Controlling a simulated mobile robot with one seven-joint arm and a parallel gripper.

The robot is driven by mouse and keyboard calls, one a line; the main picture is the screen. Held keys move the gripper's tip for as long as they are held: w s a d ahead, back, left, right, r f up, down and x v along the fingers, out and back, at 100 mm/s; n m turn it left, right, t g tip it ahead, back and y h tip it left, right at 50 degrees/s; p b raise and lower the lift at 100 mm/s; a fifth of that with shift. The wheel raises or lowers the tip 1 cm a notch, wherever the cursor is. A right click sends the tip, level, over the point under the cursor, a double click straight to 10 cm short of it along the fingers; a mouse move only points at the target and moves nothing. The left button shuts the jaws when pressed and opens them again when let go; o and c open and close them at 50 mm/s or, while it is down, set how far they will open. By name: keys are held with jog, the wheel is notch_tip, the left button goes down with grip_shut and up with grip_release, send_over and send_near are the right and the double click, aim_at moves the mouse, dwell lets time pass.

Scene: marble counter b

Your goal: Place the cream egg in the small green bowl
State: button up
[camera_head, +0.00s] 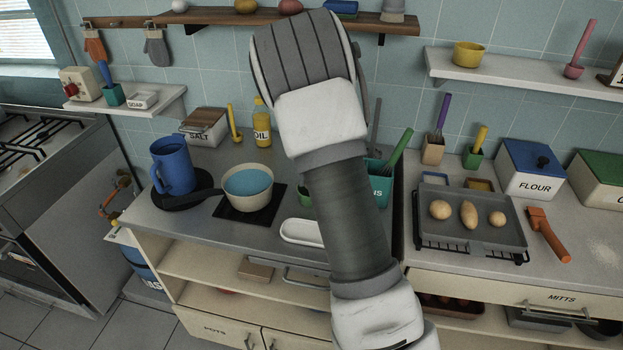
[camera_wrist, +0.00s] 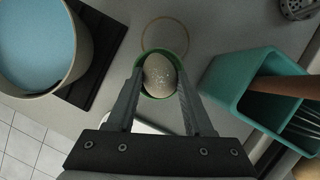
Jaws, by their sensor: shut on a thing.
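The cream egg (camera_wrist: 158,76), pale and speckled, is between the two fingers of my gripper (camera_wrist: 161,72) in the wrist view. The fingers are shut on its sides. The small green bowl (camera_wrist: 151,94) shows as a green rim around and behind the egg, so the egg lines up with it from above. Whether the egg touches the bowl's inside, I cannot tell. In the head view my arm hides the gripper and the egg; only a small green edge shows left of the arm, perhaps the bowl.
A pot with blue contents (camera_head: 248,187) stands left of the bowl. A teal utensil holder (camera_wrist: 232,88) stands close on the right, with a handle leaning out. A white oblong dish (camera_head: 300,232) lies near the counter's front. A faint tan ring (camera_wrist: 165,18) marks the counter behind the bowl.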

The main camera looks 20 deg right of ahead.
jog(key=shift+f, duration=0.1)
jog(key=o, duration=1.1)
jog(key=shift+c, duration=0.2)
notch_tip(320, 180, up, 7)
jog(key=p, duration=0.7)
jog(key=shift+p, duration=0.4)
